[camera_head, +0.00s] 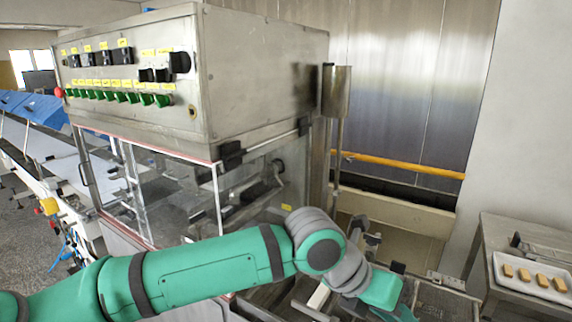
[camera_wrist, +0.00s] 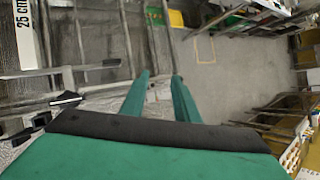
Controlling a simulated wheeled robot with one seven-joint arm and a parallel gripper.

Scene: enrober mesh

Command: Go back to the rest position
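My green arm reaches from the lower left across the front of the machine in the head view. My gripper (camera_head: 398,312) is at the bottom edge there, partly cut off, low beside the machine's right end. In the wrist view my gripper (camera_wrist: 160,78) shows two green fingers with a clear gap between them. It is open, and nothing is held. Below the fingers I see grey floor and metal framework. The enrober machine (camera_head: 260,70) is a steel box with a control panel of green and black switches and clear side windows.
A white tray (camera_head: 510,284) with several tan bars sits on a metal table at the right. A steel wall with an orange rail (camera_head: 400,164) stands behind. A conveyor (camera_head: 55,150) runs off left. Open floor (camera_wrist: 225,85) shows in the wrist view, with shelving at right.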

